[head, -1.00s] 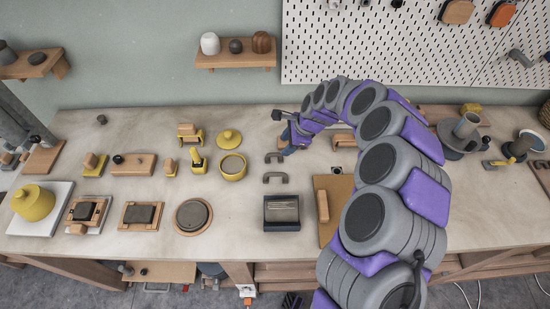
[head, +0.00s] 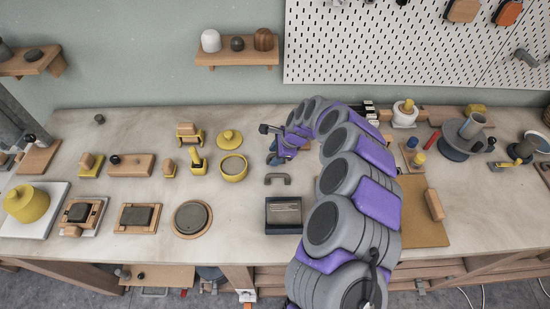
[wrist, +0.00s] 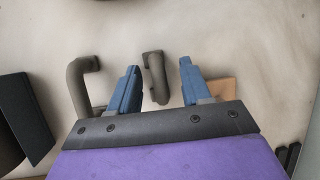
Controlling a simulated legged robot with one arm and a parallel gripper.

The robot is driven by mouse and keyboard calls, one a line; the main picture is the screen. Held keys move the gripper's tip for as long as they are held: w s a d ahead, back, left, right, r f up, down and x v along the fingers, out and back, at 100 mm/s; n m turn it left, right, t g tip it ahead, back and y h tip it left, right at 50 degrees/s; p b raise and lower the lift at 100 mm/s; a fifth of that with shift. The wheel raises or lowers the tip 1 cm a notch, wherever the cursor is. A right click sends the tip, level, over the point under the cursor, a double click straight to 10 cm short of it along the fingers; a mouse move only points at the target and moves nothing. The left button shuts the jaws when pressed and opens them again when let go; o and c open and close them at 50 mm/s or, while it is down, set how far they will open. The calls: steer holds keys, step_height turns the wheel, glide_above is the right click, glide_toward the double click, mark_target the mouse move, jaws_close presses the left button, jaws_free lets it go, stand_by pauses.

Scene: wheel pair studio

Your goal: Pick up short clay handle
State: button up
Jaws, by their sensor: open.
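My gripper (head: 272,157) hangs low over the workbench, with its two blue fingers open in the wrist view (wrist: 159,68). A short grey-brown clay handle (wrist: 156,78) lies on the table between the fingers, with visible gaps on both sides. It is hidden behind my gripper in the head view. A second, slightly larger grey handle (wrist: 82,84) lies left of the fingers; it also shows in the head view (head: 278,179), just below my gripper.
A dark tray (head: 283,229) is nearby; a dark edge shows in the wrist view (wrist: 22,120). A tan block (wrist: 224,88) is partly behind the right finger. Bare tabletop surrounds the handles.

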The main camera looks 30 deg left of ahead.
steer(key=shift+r, duration=0.1)
steer(key=shift+c, duration=0.4)
steer(key=shift+d, duration=0.3)
steer(key=c, duration=0.4)
steer(key=shift+a, duration=0.1)
jaws_close()
steer(key=shift+r, duration=0.1)
step_height(320, 180, up, 10)
steer(key=p, duration=0.2)
